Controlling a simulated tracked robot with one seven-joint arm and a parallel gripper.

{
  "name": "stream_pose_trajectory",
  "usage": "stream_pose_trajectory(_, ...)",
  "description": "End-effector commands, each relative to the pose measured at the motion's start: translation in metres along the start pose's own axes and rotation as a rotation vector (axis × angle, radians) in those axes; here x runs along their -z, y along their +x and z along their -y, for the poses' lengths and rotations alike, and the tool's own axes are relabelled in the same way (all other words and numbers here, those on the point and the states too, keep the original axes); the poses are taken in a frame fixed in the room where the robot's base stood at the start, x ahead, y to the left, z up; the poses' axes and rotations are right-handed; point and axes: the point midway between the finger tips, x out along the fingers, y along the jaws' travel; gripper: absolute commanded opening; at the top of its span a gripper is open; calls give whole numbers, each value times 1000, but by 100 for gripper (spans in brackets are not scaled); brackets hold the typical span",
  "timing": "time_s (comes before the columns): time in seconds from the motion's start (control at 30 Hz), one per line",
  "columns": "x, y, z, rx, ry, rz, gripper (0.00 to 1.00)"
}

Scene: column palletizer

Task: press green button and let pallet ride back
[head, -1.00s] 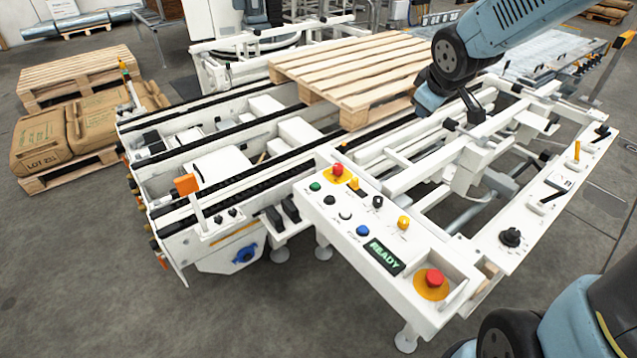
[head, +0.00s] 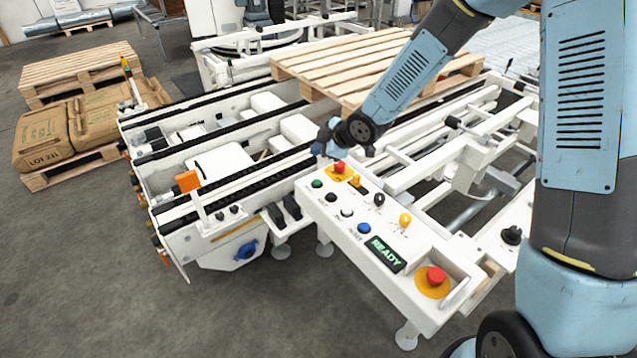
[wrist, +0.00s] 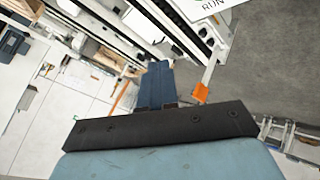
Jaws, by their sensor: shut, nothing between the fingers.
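The green button (head: 317,183) sits at the far left end of the white control panel (head: 322,212), beside a red button (head: 339,167) on a yellow plate. My gripper (head: 320,149) is just beyond that end of the panel, above and apart from the green button as far as I can tell. In the wrist view my gripper (wrist: 157,70) shows as dark blue fingers shut together and empty. A panel corner lettered RUN (wrist: 205,7) shows at the top there; the green button itself is mostly out of frame. The wooden pallet (head: 345,62) rests on the conveyor, partly hidden by my arm.
The panel also carries black, white, blue and yellow controls, a lit READY display (head: 384,252) and a red emergency stop (head: 436,276). An orange sensor block (head: 188,181) stands on a post left of the panel. Sacks (head: 42,140) lie on a pallet at left.

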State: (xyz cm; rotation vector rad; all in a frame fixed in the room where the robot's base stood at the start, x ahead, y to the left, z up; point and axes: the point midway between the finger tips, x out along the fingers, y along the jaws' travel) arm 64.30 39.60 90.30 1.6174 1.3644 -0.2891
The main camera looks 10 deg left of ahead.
Motion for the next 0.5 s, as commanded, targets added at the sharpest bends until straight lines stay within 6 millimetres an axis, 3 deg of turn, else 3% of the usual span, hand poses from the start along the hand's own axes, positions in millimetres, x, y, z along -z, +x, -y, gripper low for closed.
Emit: stream_pose_trajectory(0.5, -5, 7, 5, 1, 3, -1, 0)
